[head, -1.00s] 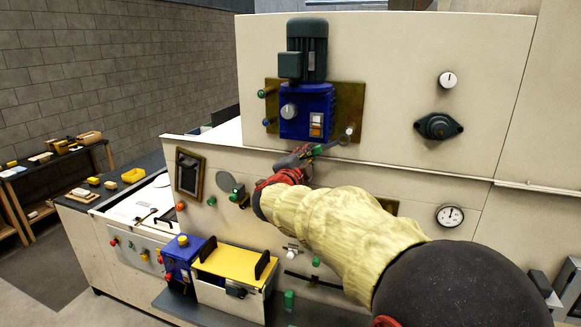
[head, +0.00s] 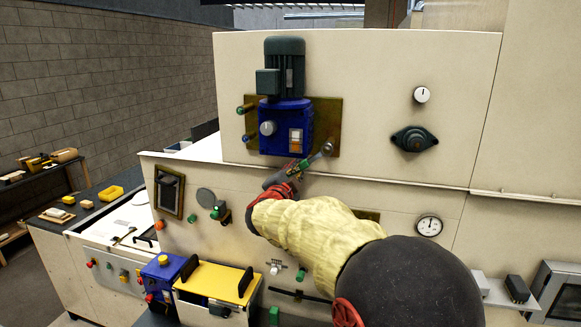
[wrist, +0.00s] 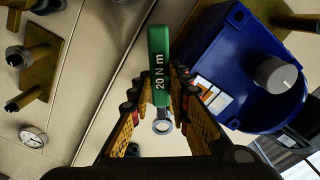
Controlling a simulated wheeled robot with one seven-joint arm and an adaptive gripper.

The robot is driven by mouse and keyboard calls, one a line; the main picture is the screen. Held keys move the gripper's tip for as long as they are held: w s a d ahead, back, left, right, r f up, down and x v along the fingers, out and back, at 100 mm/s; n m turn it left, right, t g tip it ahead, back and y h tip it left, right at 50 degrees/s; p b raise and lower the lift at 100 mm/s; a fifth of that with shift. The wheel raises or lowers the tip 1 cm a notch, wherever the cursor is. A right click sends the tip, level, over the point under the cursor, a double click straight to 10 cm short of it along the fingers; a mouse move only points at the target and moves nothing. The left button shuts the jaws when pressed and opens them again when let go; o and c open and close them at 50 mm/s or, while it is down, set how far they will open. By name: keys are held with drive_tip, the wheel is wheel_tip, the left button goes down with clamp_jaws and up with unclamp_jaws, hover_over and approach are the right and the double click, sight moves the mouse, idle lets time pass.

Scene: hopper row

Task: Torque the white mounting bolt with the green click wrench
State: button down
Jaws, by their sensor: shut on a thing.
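My gripper (head: 292,175) is shut on the green click wrench (head: 307,163), just below the blue motor unit. In the wrist view the green handle (wrist: 160,62), marked 20 N m, stands out from between my fingers (wrist: 162,105). A metal ring end shows between the fingers lower down. The white mounting bolt (head: 327,147) is at the lower right corner of the brown plate (head: 332,115). The wrench's upper right end overlaps or lies very close to the bolt; I cannot tell whether it is seated. I cannot make out the bolt in the wrist view.
The blue gearbox (head: 278,125) with a knob and the green motor (head: 285,65) stand out from the panel above my gripper. A dark flange (head: 414,139) and a gauge (head: 428,226) are to the right. A yellow-lidded box (head: 213,280) stands below left.

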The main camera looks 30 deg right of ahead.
drive_tip(key=s+d+f+n+p, duration=0.4)
drive_tip(key=s+d+n, duration=0.2)
drive_tip(key=n, duration=0.5)
drive_tip(key=shift+f, duration=0.1)
drive_tip(key=shift+w+d, duration=0.1)
drive_tip(key=shift+d, duration=0.15)
idle(1.1)
drive_tip(key=shift+w+d+b, duration=0.25)
drive_tip(key=shift+d+b, duration=0.05)
drive_tip(key=shift+b, duration=0.05)
drive_tip(key=shift+w+d, duration=0.1)
idle(1.4)
drive_tip(key=shift+w+d+b, duration=0.1)
drive_tip(key=shift+w+b, duration=0.05)
drive_tip(key=shift+b, duration=0.15)
